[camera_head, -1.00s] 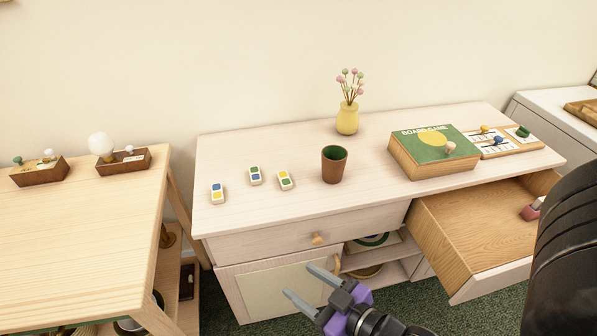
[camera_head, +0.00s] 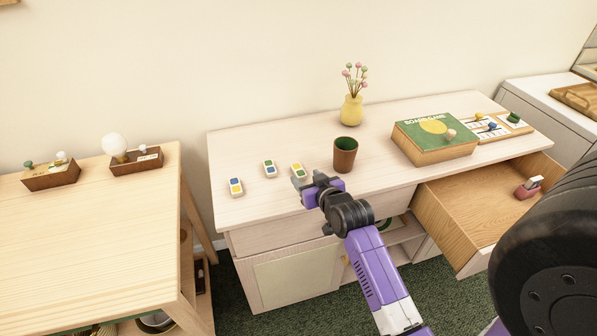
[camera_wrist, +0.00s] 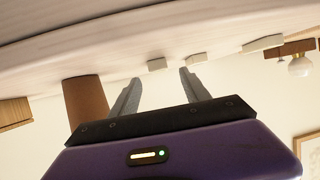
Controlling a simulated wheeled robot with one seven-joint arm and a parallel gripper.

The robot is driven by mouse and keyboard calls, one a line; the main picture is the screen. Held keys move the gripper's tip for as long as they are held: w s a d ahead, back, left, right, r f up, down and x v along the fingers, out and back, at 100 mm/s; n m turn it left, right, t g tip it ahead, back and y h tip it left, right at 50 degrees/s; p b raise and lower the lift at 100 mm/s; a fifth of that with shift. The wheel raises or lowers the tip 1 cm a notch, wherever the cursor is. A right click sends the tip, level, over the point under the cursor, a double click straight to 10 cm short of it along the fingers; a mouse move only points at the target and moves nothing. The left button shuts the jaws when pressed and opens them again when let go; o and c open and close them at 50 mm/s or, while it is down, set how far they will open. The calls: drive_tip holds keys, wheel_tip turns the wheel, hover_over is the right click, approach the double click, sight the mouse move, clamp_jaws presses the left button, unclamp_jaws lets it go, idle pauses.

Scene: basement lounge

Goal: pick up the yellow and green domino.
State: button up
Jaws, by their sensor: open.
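The yellow and green domino (camera_head: 298,170) lies flat on the pale cabinet top (camera_head: 240,213), the rightmost of three dominoes and left of the brown cup (camera_head: 345,155). My gripper (camera_head: 308,181) is open and empty, just in front of this domino in the head view and partly overlapping its near edge. In the upside-down wrist view the fingers (camera_wrist: 160,76) point toward the dominoes. The domino nearest the cup (camera_wrist: 156,65) appears between the fingertips, seen edge-on, its colours hidden. I see no contact.
A green and blue domino (camera_head: 269,169) and a blue and yellow domino (camera_head: 235,187) lie to the left. The cup (camera_wrist: 84,102) stands close beside my finger in the wrist view. A board game box (camera_head: 434,142) and an open drawer (camera_head: 480,205) are at right.

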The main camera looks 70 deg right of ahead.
sight(300, 171)
drive_tip(key=x, duration=0.5)
drive_tip(key=shift+w+d+p, duration=0.2)
drive_tip(key=shift+d+p, duration=0.1)
drive_tip(key=shift+c, duration=0.2)
clamp_jaws()
